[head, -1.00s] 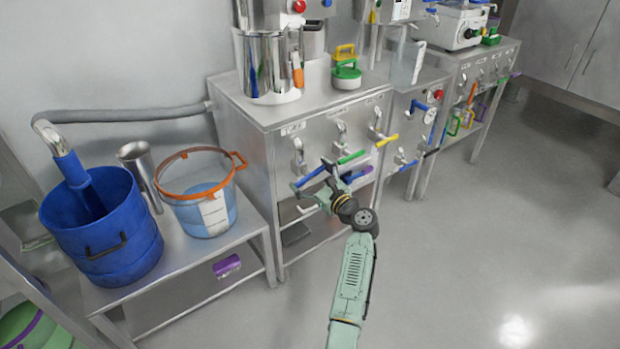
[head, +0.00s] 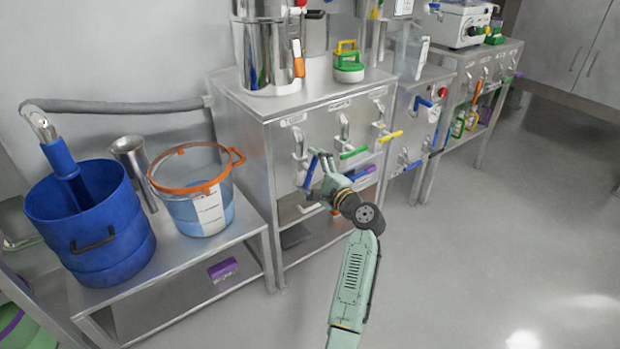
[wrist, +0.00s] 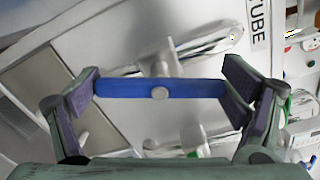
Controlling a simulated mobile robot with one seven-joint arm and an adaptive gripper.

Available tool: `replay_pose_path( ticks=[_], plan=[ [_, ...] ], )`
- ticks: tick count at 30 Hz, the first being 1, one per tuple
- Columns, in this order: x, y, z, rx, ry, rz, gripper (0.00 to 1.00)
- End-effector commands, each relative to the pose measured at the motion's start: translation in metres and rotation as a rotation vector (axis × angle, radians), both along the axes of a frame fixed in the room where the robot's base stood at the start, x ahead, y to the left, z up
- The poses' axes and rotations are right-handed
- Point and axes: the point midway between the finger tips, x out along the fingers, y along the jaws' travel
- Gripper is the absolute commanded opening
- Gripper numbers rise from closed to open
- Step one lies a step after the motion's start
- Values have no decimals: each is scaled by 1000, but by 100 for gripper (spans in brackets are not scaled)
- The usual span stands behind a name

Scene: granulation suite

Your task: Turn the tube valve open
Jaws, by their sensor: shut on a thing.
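The tube valve has a blue bar handle (head: 309,173) on the front of the steel cabinet, at its left end. In the head view the handle stands steeply slanted. In the wrist view the blue handle (wrist: 125,88) lies across the middle with a round grey hub, and a "TUBE" label (wrist: 258,25) shows at top right. My gripper (wrist: 160,90) is shut on the handle, one finger pad at each end of the bar. In the head view my gripper (head: 323,174) is at the handle and covers part of it.
Green (head: 353,153) and yellow (head: 391,137) valve handles sit to the right on the same cabinet. A blue drum (head: 95,245) and an orange-rimmed bucket (head: 190,208) stand on a low bench at left. The floor at right is clear.

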Motion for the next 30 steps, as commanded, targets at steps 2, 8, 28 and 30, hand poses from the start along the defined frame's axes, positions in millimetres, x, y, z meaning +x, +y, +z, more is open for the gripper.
replay_pose_path(
  ticks=[2,8,28,30],
  plan=[
    [0,0,-4,-57,-43,1,63],
    [0,1,-4,-177,-130,1,63],
    [0,1,-1,-329,-240,1,63],
    [0,1,-1,-330,-240,1,63]
  ],
)
